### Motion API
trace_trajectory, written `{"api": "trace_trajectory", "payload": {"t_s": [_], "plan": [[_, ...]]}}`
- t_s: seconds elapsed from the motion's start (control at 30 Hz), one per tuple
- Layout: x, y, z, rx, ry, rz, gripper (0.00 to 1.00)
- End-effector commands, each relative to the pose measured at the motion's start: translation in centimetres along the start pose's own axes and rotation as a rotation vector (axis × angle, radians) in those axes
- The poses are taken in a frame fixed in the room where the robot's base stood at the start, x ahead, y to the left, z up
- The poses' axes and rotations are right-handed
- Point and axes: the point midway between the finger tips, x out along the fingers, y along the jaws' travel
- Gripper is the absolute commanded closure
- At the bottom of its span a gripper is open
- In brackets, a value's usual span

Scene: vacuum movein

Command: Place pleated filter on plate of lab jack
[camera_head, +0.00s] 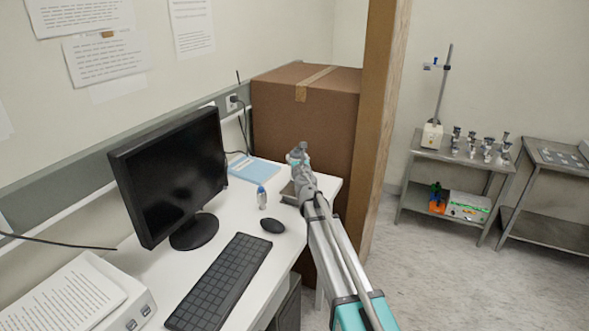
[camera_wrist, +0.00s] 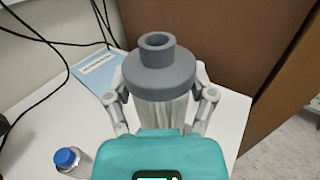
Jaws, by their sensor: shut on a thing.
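The pleated filter (camera_wrist: 160,72), with a grey stepped cap and a pale ribbed body, stands between the fingers of my gripper (camera_wrist: 163,103) in the wrist view. The fingers are shut on its sides. In the head view my gripper (camera_head: 299,160) is above the right end of the white desk, with the filter small at its tip. A small grey flat shape (camera_head: 288,191), which looks like the lab jack's plate, shows just left of my arm and is mostly hidden by it. In the wrist view the jack is not visible, and the filter's lower end is hidden.
A blue-capped bottle (camera_head: 262,197), mouse (camera_head: 272,226), keyboard (camera_head: 222,283), monitor (camera_head: 172,175) and blue booklet (camera_head: 255,170) are on the desk (camera_head: 232,222). A large cardboard box (camera_head: 305,115) stands close behind. A wooden post (camera_head: 378,120) and metal carts (camera_head: 455,160) are to the right.

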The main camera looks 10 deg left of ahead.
Motion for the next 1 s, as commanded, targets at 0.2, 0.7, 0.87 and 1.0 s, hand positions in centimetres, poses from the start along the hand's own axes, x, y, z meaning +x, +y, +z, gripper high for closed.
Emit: {"api": "trace_trajectory", "payload": {"t_s": [0.2, 0.7, 0.87, 1.0], "plan": [[0.1, 0.0, -0.1, 0.000, 0.000, 0.000, 0.83], [0.8, 0.1, -3.7, 0.000, 0.000, 0.000, 0.83], [0.8, 0.1, -4.1, 0.000, 0.000, 0.000, 0.83], [0.8, 0.1, -4.0, 0.000, 0.000, 0.000, 0.83]]}}
